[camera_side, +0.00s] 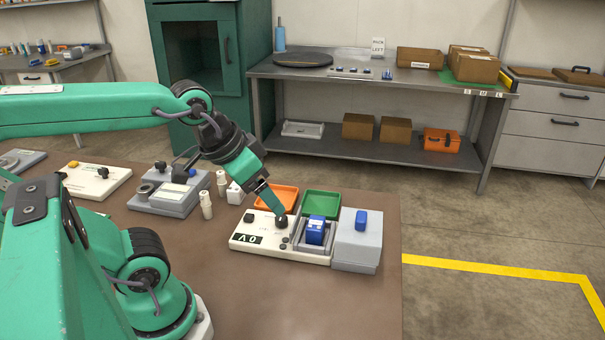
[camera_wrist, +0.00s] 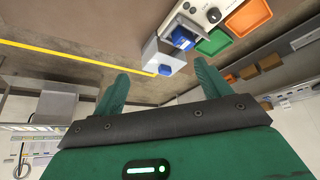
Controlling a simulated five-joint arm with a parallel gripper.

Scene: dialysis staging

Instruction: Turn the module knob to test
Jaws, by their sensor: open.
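The module is a white panel (camera_side: 262,249) with a dark display, on the brown table; part of it shows at the top of the wrist view (camera_wrist: 207,4). A dark round knob (camera_side: 282,221) stands on it in the side view, and a second small dark knob (camera_side: 249,217) is to its left. One dark knob (camera_wrist: 214,15) is clear in the wrist view. Its pointer setting is too small to read. My gripper (camera_side: 276,208) points down over the panel, its tip appearing close to the right knob; contact cannot be told. In the wrist view my gripper (camera_wrist: 161,70) has its fingers apart and empty.
A blue block (camera_side: 316,228) sits in a grey holder beside the panel, with a grey box (camera_side: 357,245) to its right. Orange (camera_side: 288,196) and green (camera_side: 321,203) bins stand behind. White bottles (camera_side: 206,204) are to the left. The table front is clear.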

